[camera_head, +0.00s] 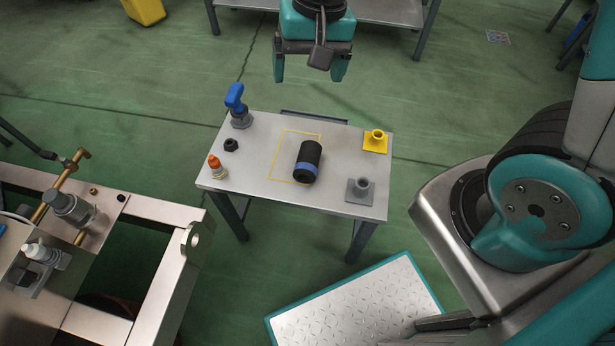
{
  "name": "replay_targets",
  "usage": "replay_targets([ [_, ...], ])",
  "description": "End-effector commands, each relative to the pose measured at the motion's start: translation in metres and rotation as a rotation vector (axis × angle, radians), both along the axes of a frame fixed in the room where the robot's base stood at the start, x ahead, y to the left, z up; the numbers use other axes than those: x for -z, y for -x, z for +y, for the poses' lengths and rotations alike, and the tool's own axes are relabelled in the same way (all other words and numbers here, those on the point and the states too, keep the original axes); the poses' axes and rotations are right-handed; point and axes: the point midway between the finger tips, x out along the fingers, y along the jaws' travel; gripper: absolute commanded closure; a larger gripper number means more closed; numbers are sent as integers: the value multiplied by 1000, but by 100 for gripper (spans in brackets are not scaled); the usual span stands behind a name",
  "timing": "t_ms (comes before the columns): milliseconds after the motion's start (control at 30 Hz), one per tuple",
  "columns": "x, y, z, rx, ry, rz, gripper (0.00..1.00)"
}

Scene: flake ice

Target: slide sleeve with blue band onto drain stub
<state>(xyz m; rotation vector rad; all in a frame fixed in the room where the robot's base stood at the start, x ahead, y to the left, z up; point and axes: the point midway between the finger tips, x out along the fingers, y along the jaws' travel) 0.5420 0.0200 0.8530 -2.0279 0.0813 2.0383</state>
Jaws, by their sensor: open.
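The sleeve (311,155) is a black cylinder with a blue band near its front end. It lies on its side on a small metal table, partly over a yellow outlined rectangle. Two short stubs on square bases stand upright at the table's right: a yellow one (375,141) at the back and a grey one (360,190) in front. I cannot tell which is the drain stub. My gripper (311,76) is open and empty, beyond the table's back edge in the picture, with its fingers apart and clear of the sleeve.
The table (255,190) also carries a blue-handled valve (236,106), a black nut (231,145) and an orange-topped fitting (216,168) at its left. A metal machine frame (160,290) stands at front left. A tread plate (355,308) lies in front.

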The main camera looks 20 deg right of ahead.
Motion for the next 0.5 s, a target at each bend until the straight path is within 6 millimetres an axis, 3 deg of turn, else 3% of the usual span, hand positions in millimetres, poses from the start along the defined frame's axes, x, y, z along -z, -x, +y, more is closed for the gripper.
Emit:
replay_targets([
  [33, 54, -13, -5, 82, 31, 21, 13],
  [100, 90, -27, -12, 189, 67, 33, 13],
  [200, 128, -41, -20, 303, 109, 39, 13],
  [500, 179, -51, -29, 405, 146, 44, 13],
])
